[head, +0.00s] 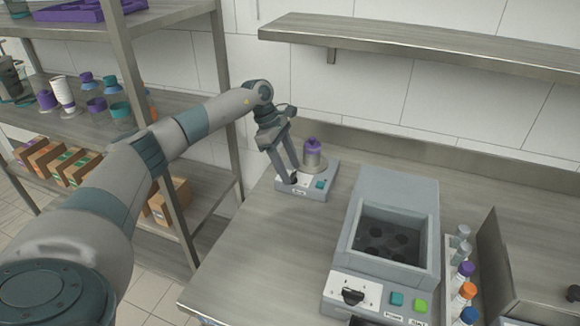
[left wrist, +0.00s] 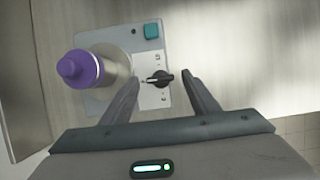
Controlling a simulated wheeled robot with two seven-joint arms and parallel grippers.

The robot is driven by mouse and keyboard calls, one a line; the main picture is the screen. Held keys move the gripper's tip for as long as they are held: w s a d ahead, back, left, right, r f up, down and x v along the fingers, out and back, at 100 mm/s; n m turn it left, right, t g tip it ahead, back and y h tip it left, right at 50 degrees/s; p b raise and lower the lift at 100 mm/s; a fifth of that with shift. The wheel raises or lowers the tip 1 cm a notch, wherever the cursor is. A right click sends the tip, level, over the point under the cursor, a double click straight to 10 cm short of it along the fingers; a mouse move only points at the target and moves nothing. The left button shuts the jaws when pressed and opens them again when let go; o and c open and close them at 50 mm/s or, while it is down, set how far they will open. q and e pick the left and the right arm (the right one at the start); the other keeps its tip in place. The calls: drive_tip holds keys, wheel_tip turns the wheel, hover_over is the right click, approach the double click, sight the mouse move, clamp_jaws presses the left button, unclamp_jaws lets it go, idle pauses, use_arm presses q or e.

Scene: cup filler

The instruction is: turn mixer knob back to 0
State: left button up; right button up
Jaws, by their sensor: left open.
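The mixer (head: 310,180) stands on the counter, a small grey device with a white panel, a teal button (left wrist: 151,30) and a black knob. The black knob (left wrist: 160,78) shows in the left wrist view with its pointer lying roughly sideways; its scale marks are too small to read. A purple-capped bottle (head: 312,155) stands upright on the mixer. My left gripper (head: 286,174) is open, with its fingers on either side of the knob; in the left wrist view the right finger (left wrist: 200,95) looks close to it. Contact cannot be told. My right gripper is not in view.
A larger grey machine (head: 396,205) with a square well, a black knob and buttons stands to the right of the mixer. A rack of capped bottles (head: 463,285) is beside it. A shelf (head: 430,48) hangs above. Bare counter (head: 260,245) lies in front of the mixer.

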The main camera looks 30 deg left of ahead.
use_arm(q)
drive_tip(key=shift+d+f, duration=0.15)
drive_tip(key=shift+f, duration=0.3)
use_arm(e)
drive_tip(key=shift+s+d, duration=0.2)
drive_tip(key=shift+s, duration=0.25)
use_arm(q)
drive_tip(key=c, duration=1.1)
drive_tip(key=shift+o, duration=0.2)
use_arm(e)
drive_tip(key=shift+w+f, duration=0.1)
drive_tip(key=shift+w, duration=0.05)
